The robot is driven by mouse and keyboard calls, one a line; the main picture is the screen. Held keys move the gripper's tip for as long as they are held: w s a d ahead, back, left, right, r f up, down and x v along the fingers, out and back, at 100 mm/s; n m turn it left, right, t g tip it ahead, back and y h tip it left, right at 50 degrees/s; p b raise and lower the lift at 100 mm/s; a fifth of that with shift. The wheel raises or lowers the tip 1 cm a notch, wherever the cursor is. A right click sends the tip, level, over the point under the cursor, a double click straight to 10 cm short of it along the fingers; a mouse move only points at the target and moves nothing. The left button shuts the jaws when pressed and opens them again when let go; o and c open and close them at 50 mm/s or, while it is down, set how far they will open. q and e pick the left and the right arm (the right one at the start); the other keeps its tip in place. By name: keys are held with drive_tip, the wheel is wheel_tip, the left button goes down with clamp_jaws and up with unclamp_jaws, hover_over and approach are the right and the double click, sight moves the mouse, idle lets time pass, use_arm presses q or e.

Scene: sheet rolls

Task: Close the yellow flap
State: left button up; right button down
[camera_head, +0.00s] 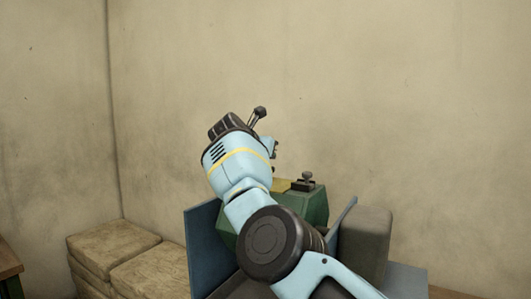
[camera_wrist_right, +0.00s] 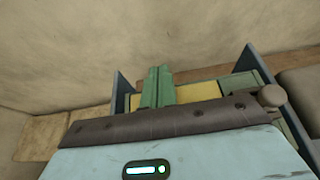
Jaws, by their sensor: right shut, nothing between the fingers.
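The yellow flap (camera_wrist_right: 203,91) shows in the right wrist view as a yellow panel within a green frame. In the head view only a small yellow patch (camera_head: 281,185) shows on top of the green machine (camera_head: 313,205), behind my right arm. How far the flap stands open, I cannot tell. My right gripper (camera_wrist_right: 158,70) has its two green fingers together and empty, in front of the flap in the picture. Whether they touch it is unclear. In the head view my arm hides the fingers. My left gripper is not in view.
Blue-grey side plates (camera_head: 203,240) flank the green machine. A dark knob (camera_head: 305,178) stands on its top. A grey-brown padded block (camera_head: 366,240) is at the right, and stacked tan blocks (camera_head: 112,242) are at the left. A bare wall (camera_head: 400,90) is behind.

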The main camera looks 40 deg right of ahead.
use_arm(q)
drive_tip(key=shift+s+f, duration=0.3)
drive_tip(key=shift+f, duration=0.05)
use_arm(e)
drive_tip(key=shift+w+d+f, duration=0.15)
drive_tip(key=shift+d+f, duration=0.2)
drive_tip(key=shift+f, duration=0.15)
drive_tip(key=shift+d, duration=0.1)
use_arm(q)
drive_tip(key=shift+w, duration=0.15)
